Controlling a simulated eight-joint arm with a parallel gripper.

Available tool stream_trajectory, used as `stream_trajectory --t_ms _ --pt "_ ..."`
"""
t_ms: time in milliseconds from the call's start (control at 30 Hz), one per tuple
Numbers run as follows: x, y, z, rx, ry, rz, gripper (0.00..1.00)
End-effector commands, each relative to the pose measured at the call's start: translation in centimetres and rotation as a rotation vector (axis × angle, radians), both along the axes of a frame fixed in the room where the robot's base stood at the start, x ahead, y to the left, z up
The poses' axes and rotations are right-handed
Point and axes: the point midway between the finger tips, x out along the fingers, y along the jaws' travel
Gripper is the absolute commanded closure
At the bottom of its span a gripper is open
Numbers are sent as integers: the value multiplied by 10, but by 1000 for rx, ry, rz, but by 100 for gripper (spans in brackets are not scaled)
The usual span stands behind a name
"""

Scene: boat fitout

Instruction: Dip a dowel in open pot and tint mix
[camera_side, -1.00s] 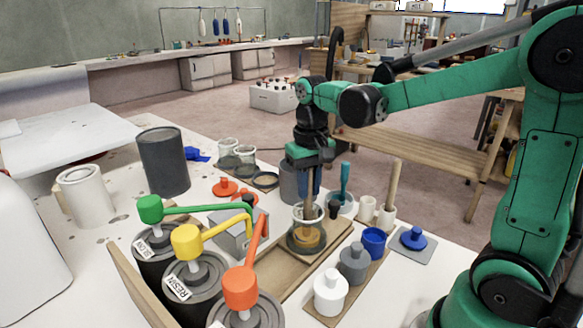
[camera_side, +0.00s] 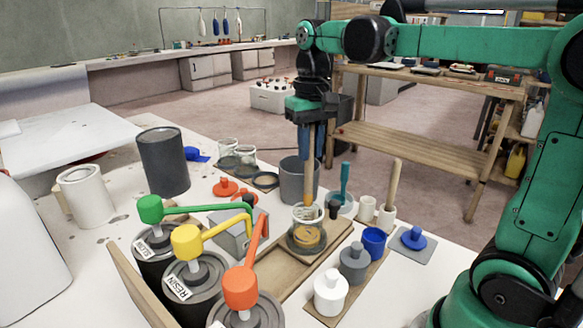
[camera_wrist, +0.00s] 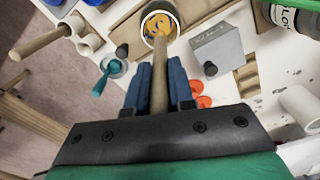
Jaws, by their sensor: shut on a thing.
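My gripper (camera_side: 310,148) is shut on a wooden dowel (camera_side: 309,180) and holds it upright over a clear cup (camera_side: 308,213) with amber contents. The dowel's lower end is at the cup's rim; I cannot tell whether it is inside. In the wrist view the dowel (camera_wrist: 159,72) runs from between the blue fingers (camera_wrist: 160,95) towards the cup (camera_wrist: 159,12), whose contents look swirled orange. An open blue pot (camera_side: 374,243) stands right of the cup, beside lidded grey (camera_side: 354,264) and white (camera_side: 330,293) pots. A blue lid (camera_side: 414,238) lies on a grey square.
Another dowel (camera_side: 394,185) stands in a white holder, near a teal stick (camera_side: 345,180). Pump cans with green (camera_side: 150,209), yellow (camera_side: 187,241) and orange (camera_side: 240,287) heads stand left. A grey bin (camera_side: 294,180) is behind the cup.

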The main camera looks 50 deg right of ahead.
Motion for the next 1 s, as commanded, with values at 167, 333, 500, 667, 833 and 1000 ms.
stream_trajectory --t_ms 167,333,500,667,833,1000 --pt "0 0 0 0 0 0 100" --pt "0 0 0 0 0 0 100" --pt "0 0 1 0 0 0 100" --pt "0 0 13 0 0 0 100" --pt "0 0 31 0 0 0 100" --pt "0 0 40 0 0 0 100"
